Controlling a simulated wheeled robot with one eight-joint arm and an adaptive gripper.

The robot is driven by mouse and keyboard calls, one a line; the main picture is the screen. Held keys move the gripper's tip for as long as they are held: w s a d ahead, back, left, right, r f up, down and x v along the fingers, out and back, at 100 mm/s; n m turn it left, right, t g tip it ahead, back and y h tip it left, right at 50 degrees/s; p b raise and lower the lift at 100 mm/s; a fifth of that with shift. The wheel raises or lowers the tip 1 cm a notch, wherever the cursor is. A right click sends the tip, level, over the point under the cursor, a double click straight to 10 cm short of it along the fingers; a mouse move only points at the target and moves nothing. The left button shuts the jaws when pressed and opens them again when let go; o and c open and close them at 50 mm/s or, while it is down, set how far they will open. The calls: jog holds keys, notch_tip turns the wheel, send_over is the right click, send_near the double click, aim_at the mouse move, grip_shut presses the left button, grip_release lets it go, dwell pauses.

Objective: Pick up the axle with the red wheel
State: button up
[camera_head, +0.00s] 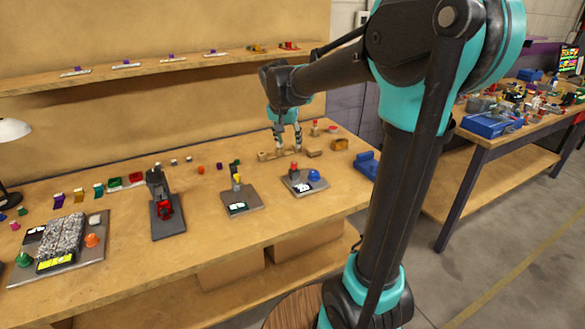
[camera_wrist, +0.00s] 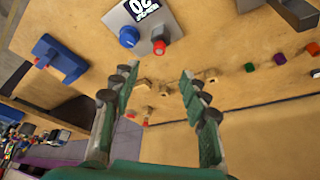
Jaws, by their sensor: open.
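My gripper (camera_head: 288,147) is open and points down over the back right part of the workbench. In the wrist view its fingers (camera_wrist: 158,80) stand wide apart with nothing held between them. Small tan wooden pieces (camera_head: 268,155) lie by the fingertips; they also show just past the fingers in the wrist view (camera_wrist: 146,84). A small reddish piece (camera_head: 332,128) lies behind them to the right. I cannot make out for sure an axle with a red wheel; the pieces near the fingers are too small to tell.
A grey plate with a red knob (camera_head: 294,168) and a blue knob (camera_head: 314,175) stands in front of my gripper. A blue block (camera_head: 367,164) and an orange-brown block (camera_head: 340,144) are to the right. A wall shelf (camera_head: 150,75) runs behind.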

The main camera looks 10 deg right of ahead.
send_over(294, 163)
jog(key=s+a, duration=0.1)
jog(key=s, duration=0.2)
notch_tip(294, 163, down, 7)
jog(key=shift+w+x, duration=0.15)
jog(key=shift+x, duration=1.15)
jog(key=shift+w+x, duration=0.15)
jog(key=shift+x, duration=1.15)
jog(key=shift+a+r, duration=0.1)
grip_shut()
notch_tip(294, 163, up, 25)
